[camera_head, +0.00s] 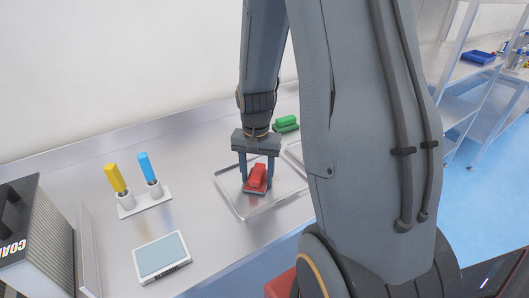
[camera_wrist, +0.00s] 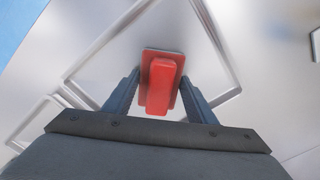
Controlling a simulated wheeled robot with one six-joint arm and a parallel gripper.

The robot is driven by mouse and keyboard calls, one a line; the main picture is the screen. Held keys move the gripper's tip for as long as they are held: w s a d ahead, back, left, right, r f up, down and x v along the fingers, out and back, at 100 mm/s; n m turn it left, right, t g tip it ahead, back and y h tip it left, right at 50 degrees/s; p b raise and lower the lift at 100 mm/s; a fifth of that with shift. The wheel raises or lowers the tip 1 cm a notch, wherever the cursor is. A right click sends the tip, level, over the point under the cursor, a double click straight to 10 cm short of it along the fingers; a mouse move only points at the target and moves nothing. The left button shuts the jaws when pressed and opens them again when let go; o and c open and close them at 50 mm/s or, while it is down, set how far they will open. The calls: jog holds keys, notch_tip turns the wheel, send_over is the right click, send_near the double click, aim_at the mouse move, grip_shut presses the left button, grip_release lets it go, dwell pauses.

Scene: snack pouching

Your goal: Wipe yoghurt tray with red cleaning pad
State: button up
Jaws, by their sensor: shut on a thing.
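The red cleaning pad (camera_head: 257,177) has a raised red handle block on a flat base. My gripper (camera_head: 257,181) points down and is shut on the pad, with one finger on each side of it. The wrist view shows the red pad (camera_wrist: 161,82) between the two fingers of my gripper (camera_wrist: 160,92). The pad is inside the outline of a shallow metal tray (camera_head: 228,198), and its rim also shows in the wrist view (camera_wrist: 108,38). I cannot tell whether the pad touches the tray floor. No yoghurt is discernible.
A green pad (camera_head: 286,124) lies behind the tray. A second tray (camera_head: 294,152) is partly hidden by my arm. Yellow (camera_head: 116,179) and blue (camera_head: 148,168) handled tools stand in a white holder at left. A flat panel device (camera_head: 161,257) lies in front. Bare steel counter surrounds the tray's left.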

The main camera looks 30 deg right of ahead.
aim_at(266, 176)
jog(key=d, duration=0.3)
jog(key=shift+d+b, duration=0.2)
jog(key=shift+b, duration=0.2)
jog(key=shift+a, duration=0.2)
jog(key=a, duration=0.3)
jog(key=shift+s+a+p, duration=0.1)
jog(key=shift+a+p, duration=0.05)
jog(key=shift+p, duration=0.25)
jog(key=shift+a+r+p, duration=0.1)
jog(key=shift+r+p, duration=0.05)
jog(key=shift+p, duration=0.25)
jog(key=d, duration=0.3)
jog(key=shift+d, duration=0.1)
jog(key=shift+d+p, duration=0.35)
jog(key=shift+p, duration=0.05)
notch_tip(266, 176, up, 3)
jog(key=shift+a+f+p, duration=0.1)
jog(key=shift+f+p, duration=0.05)
jog(key=shift+p, duration=0.55)
jog(key=shift+r+p, duration=2.15)
jog(key=shift+r, duration=0.45)
